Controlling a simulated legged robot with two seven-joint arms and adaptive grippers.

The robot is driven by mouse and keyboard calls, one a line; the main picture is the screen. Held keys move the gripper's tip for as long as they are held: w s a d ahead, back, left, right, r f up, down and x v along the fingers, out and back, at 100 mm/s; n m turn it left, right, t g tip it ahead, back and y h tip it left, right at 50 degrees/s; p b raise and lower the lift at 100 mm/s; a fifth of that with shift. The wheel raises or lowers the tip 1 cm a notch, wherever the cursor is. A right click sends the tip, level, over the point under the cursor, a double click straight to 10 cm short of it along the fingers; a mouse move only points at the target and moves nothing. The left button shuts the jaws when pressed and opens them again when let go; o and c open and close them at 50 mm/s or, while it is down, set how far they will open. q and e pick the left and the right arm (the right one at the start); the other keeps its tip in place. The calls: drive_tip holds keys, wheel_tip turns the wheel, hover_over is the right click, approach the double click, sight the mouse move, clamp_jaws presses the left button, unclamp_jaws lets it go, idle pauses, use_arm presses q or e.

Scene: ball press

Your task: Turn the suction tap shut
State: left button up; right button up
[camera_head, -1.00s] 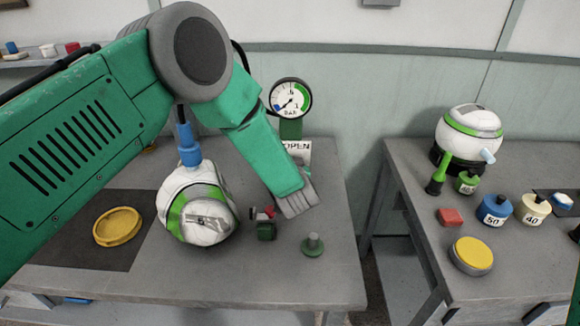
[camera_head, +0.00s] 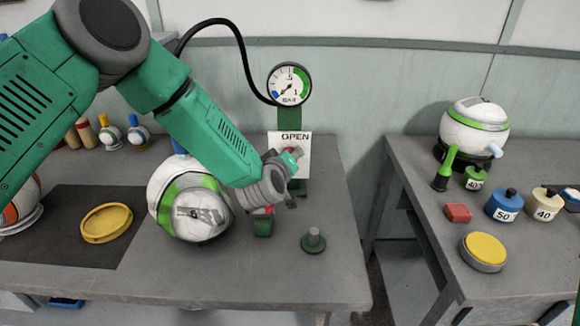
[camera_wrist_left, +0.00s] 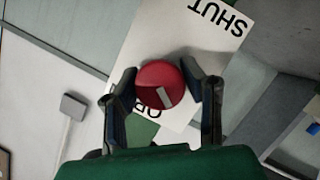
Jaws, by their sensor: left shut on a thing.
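The suction tap is a round red knob (camera_wrist_left: 160,84) with a grey mark, in front of a white sign (camera_wrist_left: 185,45) reading SHUT at one end and OPEN, partly hidden, at the other. The mark lies on the knob's edge toward the OPEN end. My left gripper (camera_wrist_left: 160,78) is shut on the knob, one finger on each side. My right gripper is out of view.
A white and green ball (camera_head: 185,216) sits close below my left wrist. A small green fixture (camera_head: 263,227) and a green peg (camera_head: 313,241) stand nearby. A yellow dish (camera_head: 107,222) lies left. The right table (camera_head: 410,160) holds another ball and weights, across a gap.

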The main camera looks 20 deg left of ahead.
use_arm(q)
drive_tip(key=n+b, duration=0.2)
drive_tip(key=n+t+h+b, duration=0.1)
drive_tip(key=b, duration=0.2)
drive_tip(key=shift+s+f+n+h+b, duration=0.1)
drive_tip(key=shift+f+n+h+b, duration=0.2)
drive_tip(key=shift+f+n+b, duration=0.1)
drive_tip(key=shift+r+n+t+b, duration=0.15)
drive_tip(key=shift+n+t+b, duration=0.45)
drive_tip(key=shift+n+b, duration=0.45)
drive_tip(key=o, duration=1)
drive_tip(key=shift+o, duration=0.7)
drive_tip(key=shift+a+r, duration=0.1)
